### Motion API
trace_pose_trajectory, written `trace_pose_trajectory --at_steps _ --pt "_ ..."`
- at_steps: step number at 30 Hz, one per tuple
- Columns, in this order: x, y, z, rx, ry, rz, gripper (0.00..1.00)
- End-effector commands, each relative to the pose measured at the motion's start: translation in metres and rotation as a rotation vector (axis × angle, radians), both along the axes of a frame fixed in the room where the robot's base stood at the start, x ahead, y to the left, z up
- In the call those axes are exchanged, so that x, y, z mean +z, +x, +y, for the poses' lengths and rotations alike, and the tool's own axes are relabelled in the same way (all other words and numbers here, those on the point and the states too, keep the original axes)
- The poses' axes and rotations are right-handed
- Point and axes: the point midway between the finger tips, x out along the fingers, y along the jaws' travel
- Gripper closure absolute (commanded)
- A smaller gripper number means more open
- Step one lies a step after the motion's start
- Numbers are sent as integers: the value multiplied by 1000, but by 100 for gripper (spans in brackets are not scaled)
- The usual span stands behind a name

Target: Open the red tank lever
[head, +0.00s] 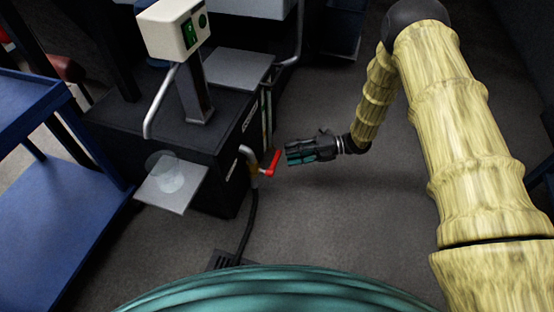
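The red lever (273,163) sits on a small brass-coloured valve (255,169) at the side of a dark machine tank (222,170). The lever slants up and to the right from the valve. My gripper (289,153) is just right of the lever's upper end, with its fingers pointing left towards it. A small gap seems to separate the fingertips from the lever, and nothing shows between the fingers. The fingers are small here, and I cannot tell how far apart they are.
A grey pipe (247,152) bends down to the valve, and a black hose (250,225) runs to a floor drain (222,261). A metal tray (172,184) juts from the tank. A blue cart (50,215) stands left. Floor right of the tank is clear.

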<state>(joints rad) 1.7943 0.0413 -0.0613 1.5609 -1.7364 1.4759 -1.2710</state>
Motion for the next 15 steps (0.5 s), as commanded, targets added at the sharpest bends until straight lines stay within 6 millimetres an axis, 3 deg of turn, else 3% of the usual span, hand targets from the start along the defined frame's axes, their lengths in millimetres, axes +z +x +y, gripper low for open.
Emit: trace_pose_trajectory --at_steps 6,15 --pt "-9 -3 33 1 0 1 62" --pt "-11 -5 56 -1 0 1 62"
